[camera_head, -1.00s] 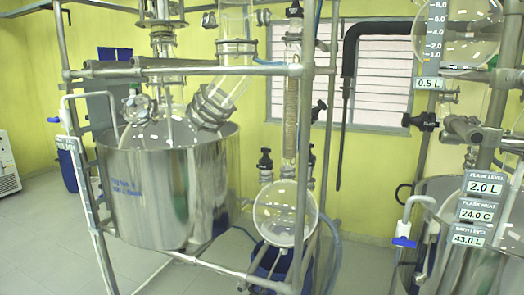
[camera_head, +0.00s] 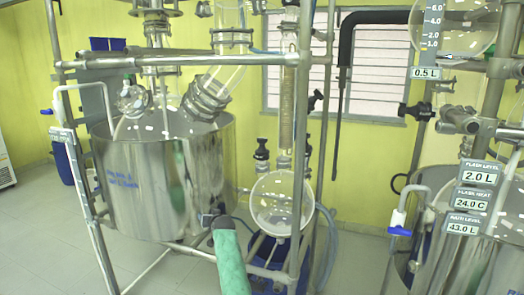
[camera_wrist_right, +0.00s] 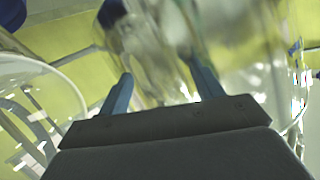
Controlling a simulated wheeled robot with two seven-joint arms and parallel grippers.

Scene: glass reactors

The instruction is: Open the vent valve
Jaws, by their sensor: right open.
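I cannot tell which fitting is the vent valve. Black valve knobs show in the head view: one above the round flask (camera_head: 262,152), one by the upright pole (camera_head: 314,101) and one at the right (camera_head: 416,112). A blue-handled tap (camera_head: 399,226) is at the right. My right gripper (camera_head: 209,218) is small and dark at the end of a green-sleeved arm, in front of the steel vessel's lower right side. In the wrist view my right gripper (camera_wrist_right: 160,76) is open, with two blue fingers apart and nothing held between them. My left gripper is not in view.
The large steel vessel (camera_head: 150,190) stands in a metal pipe frame (camera_head: 180,61). The round glass flask (camera_head: 282,203) hangs right of my arm, above a blue bin (camera_head: 262,250). Readout labels (camera_head: 478,174) and another vessel are at the right. Floor is clear at left.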

